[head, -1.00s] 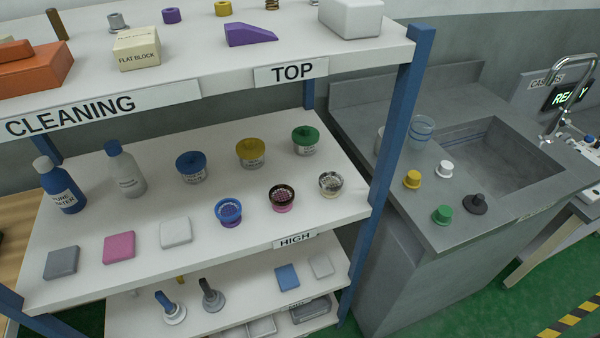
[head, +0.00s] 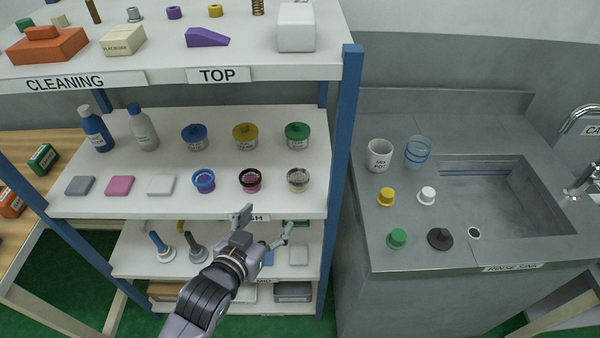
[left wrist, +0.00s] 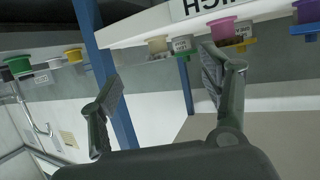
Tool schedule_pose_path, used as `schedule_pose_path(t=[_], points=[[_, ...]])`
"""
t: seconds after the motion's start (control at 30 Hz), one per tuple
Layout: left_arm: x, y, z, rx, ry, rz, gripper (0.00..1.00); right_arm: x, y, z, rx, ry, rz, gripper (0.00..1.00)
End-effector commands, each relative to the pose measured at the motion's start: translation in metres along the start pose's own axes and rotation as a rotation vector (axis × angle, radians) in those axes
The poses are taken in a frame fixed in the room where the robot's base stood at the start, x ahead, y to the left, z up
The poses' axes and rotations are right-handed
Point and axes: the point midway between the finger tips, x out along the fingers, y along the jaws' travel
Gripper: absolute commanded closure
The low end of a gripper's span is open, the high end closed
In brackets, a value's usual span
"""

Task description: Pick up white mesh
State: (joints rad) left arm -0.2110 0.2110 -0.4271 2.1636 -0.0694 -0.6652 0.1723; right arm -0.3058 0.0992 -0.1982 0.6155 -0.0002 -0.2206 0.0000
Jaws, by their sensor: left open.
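A small round mesh cup with a pale, whitish rim (head: 298,180) stands at the right end of the front row on the shelf labelled HIGH. It seems to show in the left wrist view too, as a pale cup (left wrist: 158,45) near the shelf edge. My left gripper (head: 266,226) is open and empty, in front of the shelf's front edge, below and a little left of that cup and apart from it. In the left wrist view its two fingers (left wrist: 160,82) are spread wide with nothing between them.
A black-rimmed pink mesh cup (head: 250,180) and a blue-rimmed purple one (head: 204,181) stand left of it. Lidded jars, including a green one (head: 297,136), stand behind. A blue shelf post (head: 343,170) rises at the right. A lower shelf lies beneath my arm.

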Motion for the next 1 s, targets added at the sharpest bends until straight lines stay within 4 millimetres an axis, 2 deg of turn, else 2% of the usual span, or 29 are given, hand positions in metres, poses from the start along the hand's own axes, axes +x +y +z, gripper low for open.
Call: schedule_pose_path(t=[0.03, 0.13, 0.3, 0.7, 1.0], points=[[-0.006, 0.002, -0.014, 0.001, 0.022, 0.005, 0.29, -0.002, -0.006, -0.003, 0.003, 0.004, -0.008, 0.6], [-0.008, 0.004, -0.026, 0.0, 0.042, 0.01, 0.29, -0.003, -0.017, -0.01, 0.006, 0.014, -0.02, 0.6], [0.018, 0.005, -0.031, 0.0, 0.046, 0.01, 0.29, -0.007, -0.027, -0.018, 0.007, 0.025, -0.032, 0.6], [0.093, 0.006, -0.034, -0.001, 0.045, 0.01, 0.29, -0.016, -0.008, -0.013, 0.006, 0.017, -0.01, 0.6], [0.114, 0.008, -0.035, -0.001, 0.045, 0.01, 0.29, -0.019, -0.008, -0.011, 0.006, 0.014, -0.01, 0.6]])
